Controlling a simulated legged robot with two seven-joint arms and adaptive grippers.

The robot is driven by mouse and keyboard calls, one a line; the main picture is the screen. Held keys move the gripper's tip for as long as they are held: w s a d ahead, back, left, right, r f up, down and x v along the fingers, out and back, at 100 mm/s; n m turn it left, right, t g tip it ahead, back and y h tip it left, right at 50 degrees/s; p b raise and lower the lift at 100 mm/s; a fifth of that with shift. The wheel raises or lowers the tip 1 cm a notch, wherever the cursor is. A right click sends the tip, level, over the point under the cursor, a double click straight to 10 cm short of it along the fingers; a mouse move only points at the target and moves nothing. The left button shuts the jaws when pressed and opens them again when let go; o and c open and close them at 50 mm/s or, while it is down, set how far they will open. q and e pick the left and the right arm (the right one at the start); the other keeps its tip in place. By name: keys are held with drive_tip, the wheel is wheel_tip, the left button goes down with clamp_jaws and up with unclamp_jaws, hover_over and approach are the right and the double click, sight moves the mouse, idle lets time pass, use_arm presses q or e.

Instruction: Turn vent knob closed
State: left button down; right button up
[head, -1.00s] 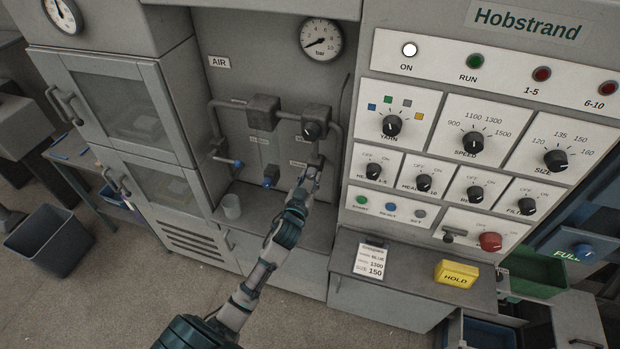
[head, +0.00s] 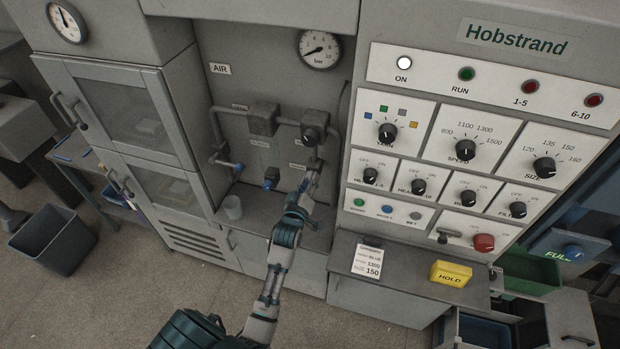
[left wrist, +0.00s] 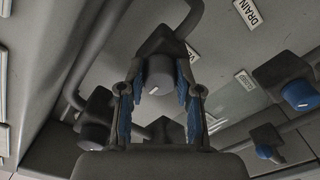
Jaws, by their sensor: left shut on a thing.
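The vent knob (left wrist: 163,72) is a round grey knob with a white mark on its face, on a dark valve body in the left wrist view. The label beside it is partly covered. My left gripper (left wrist: 160,88) is shut on the knob, one blue-padded finger on each side. In the head view my left gripper (head: 313,170) is at the air panel, below the dark regulator knob (head: 310,135), and hides most of the vent knob. A small CLOSED label (left wrist: 246,80) is to the right in the wrist view. My right gripper is not in view.
A blue drain knob (head: 269,183) is left of my gripper, and a blue-tipped lever (head: 238,167) is further left. Pipes (head: 216,122) frame the panel. The control panel (head: 433,203) is close on the right.

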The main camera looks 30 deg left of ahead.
use_arm(q)
drive_tip(key=shift+n+p, duration=1.35)
drive_tip(key=shift+n, duration=3.15)
drive_tip(key=c, duration=0.8)
unclamp_jaws()
drive_tip(key=shift+s, duration=0.1)
drive_tip(key=v, duration=1.1)
drive_tip(key=shift+s+f, duration=0.1)
drive_tip(key=shift+s, duration=0.25)
